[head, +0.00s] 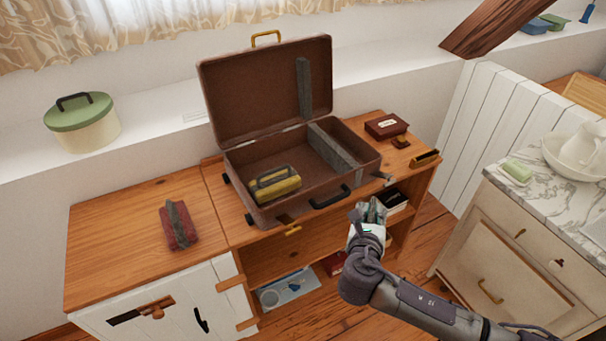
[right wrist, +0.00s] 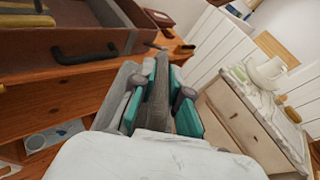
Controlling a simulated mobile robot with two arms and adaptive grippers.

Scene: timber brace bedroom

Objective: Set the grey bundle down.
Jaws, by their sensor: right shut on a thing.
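My right gripper (head: 372,212) comes in from the lower right in the head view, in front of the suitcase's front right corner. It is shut on the grey bundle, which shows in the right wrist view (right wrist: 158,96) between the teal finger pads. Most of the bundle is hidden by the fingers. The gripper is outside the suitcase, apart from its front wall. The brown suitcase (head: 252,207) lies open on the wooden cabinet, its lid (head: 255,95) tilted back. A yellow bundle (head: 280,188) lies in its left part, left of a grey divider (head: 335,152). My left gripper is out of view.
A red bundle with a grey band (head: 178,226) lies on the left cabinet top (head: 115,245), which is otherwise clear. A dark red box (head: 386,126) and small items stand right of the suitcase. A marble-topped dresser (head: 550,190) stands at the right.

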